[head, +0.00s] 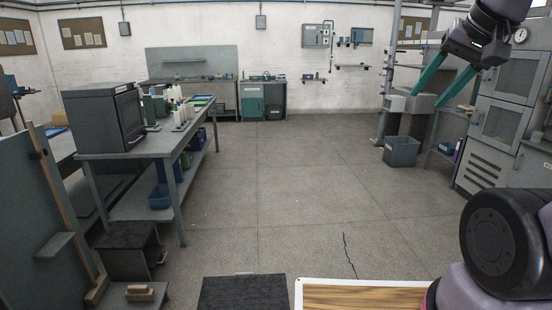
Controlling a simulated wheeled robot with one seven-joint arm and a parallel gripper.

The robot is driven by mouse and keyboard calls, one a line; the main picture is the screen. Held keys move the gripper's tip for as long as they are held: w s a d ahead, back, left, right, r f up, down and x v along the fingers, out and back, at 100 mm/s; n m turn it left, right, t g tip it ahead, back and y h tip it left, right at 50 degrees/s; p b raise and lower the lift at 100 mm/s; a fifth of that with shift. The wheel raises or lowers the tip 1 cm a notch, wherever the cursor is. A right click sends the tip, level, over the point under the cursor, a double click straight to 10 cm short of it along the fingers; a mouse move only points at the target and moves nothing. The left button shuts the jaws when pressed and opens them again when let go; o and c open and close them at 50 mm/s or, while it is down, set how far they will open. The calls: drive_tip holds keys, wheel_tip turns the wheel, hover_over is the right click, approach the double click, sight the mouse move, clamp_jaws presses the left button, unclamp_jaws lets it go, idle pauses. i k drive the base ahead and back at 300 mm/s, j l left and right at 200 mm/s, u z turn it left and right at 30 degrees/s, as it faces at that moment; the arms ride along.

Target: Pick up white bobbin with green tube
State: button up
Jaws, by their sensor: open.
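Several small white bobbins (180,116) stand upright on the long grey table at the left. They are too small and too far off to tell which one has a green tube. My gripper (428,98) is at the upper right, with its two teal fingers spread apart and nothing between them. It is far from the bobbins, across the open floor from their table.
The long table (150,146) also bears a dark grey box-shaped machine (105,117), with blue bins (160,196) on its lower shelf. A grey bin (401,151) and tall cabinet (505,115) stand right. The middle floor is clear.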

sight(178, 123)
drive_tip(key=i+l, duration=0.1)
drive_tip(key=i, duration=2)
drive_tip(key=i+l+u, duration=0.15)
drive_tip(key=i+u, duration=0.3)
drive_tip(key=i+l+u, duration=0.45)
drive_tip(key=i, duration=0.15)
drive_tip(key=i+l+u, duration=0.75)
drive_tip(key=l+u, duration=0.2)
drive_tip(key=l, duration=0.15)
drive_tip(key=i+l+u, duration=0.2)
drive_tip(key=l+u, duration=0.25)
drive_tip(key=l, duration=0.3)
